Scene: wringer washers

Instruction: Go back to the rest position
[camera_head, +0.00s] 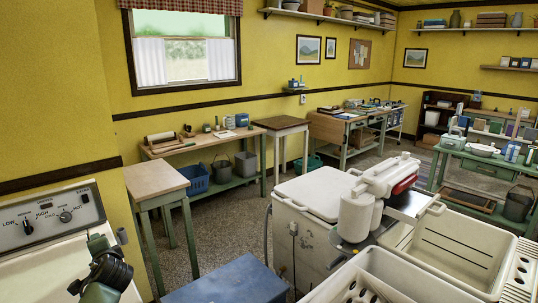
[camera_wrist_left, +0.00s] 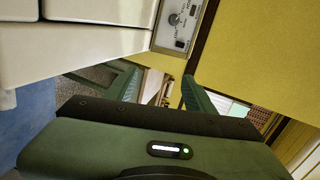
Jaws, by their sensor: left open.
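My left gripper (camera_wrist_left: 162,84) shows in the left wrist view, its two green fingers spread apart with nothing between them. Its green body with a small lit panel fills the bottom of that view. In the head view, a green and black part of my left arm (camera_head: 104,268) is at the lower left, in front of the white control-panel machine (camera_head: 50,270). I cannot make out the left fingers there. My right gripper is in neither view.
A wringer washer (camera_head: 310,240) stands at centre right, with white tubs (camera_head: 455,245) beside it. A blue box top (camera_head: 225,283) is low in front. A small table (camera_head: 155,180) and a workbench (camera_head: 210,140) line the left wall. Speckled floor (camera_head: 215,228) is clear between them.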

